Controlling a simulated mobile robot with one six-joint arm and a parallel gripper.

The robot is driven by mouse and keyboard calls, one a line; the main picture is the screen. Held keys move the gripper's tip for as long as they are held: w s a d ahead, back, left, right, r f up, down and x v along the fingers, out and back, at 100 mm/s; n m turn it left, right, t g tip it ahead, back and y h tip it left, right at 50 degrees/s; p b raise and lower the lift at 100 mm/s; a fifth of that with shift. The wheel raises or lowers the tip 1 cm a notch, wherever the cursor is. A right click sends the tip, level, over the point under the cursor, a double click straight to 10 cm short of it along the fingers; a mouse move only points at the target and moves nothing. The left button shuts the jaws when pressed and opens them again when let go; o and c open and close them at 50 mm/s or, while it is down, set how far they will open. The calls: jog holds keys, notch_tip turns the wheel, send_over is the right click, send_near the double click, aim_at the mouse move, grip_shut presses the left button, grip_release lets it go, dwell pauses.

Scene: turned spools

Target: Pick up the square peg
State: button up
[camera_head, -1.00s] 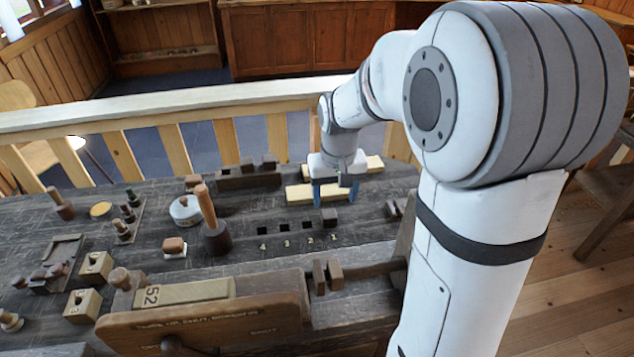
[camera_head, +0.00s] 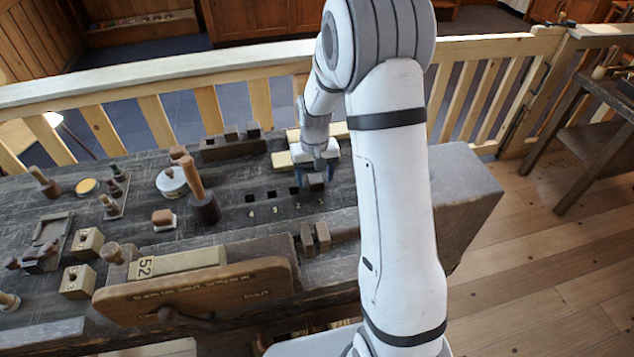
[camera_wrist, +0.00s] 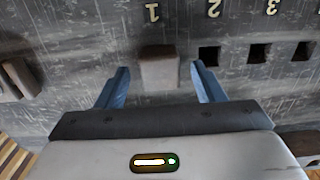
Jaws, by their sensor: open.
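The square peg (camera_wrist: 158,68) is a brown square block beside the number 1, in line with the square holes, in the wrist view. It sits between the tips of my gripper (camera_wrist: 160,75), with a gap on each side. My gripper's blue fingers are open and hold nothing. In the head view my gripper (camera_head: 318,177) is low over the bench, and the peg (camera_head: 316,183) shows between its fingers. The peg's lower part is hidden.
Empty square holes (camera_wrist: 208,54) lie to the right of the peg in the wrist view. A dark block (camera_wrist: 18,78) lies at the left. A mallet (camera_head: 203,205), a white round tin (camera_head: 171,182) and pale wooden blocks (camera_head: 282,160) stand on the bench (camera_head: 230,230).

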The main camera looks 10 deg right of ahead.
jog(key=shift+f, duration=0.5)
jog(key=c, duration=1.1)
